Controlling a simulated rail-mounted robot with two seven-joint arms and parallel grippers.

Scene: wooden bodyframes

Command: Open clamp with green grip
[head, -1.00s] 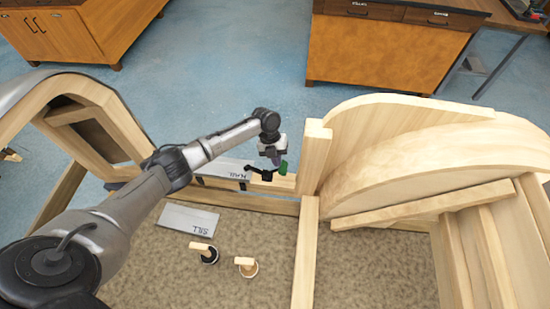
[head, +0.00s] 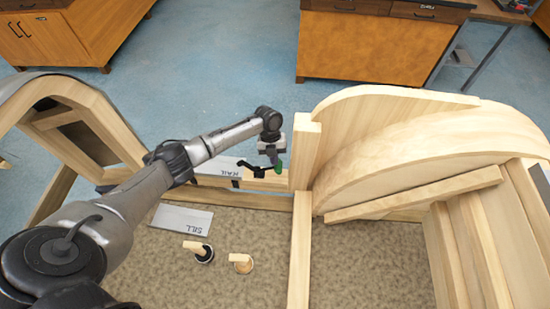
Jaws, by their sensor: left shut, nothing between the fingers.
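The clamp with the green grip (head: 279,168) sits at the wooden rail just left of the upright post. Its black bar (head: 252,165) runs left from the grip, over the end of the grey plate marked RAIL (head: 215,167). My left gripper (head: 272,158) points down at the clamp, right beside the green grip. Its fingers are small and partly hidden; they are shut with nothing seen between them. I cannot tell whether they touch the grip. My right gripper is not in view.
A grey plate marked SILL (head: 182,219) lies on the brown floor. A wooden post (head: 304,150) and curved wheel arch (head: 420,150) stand close on the right.

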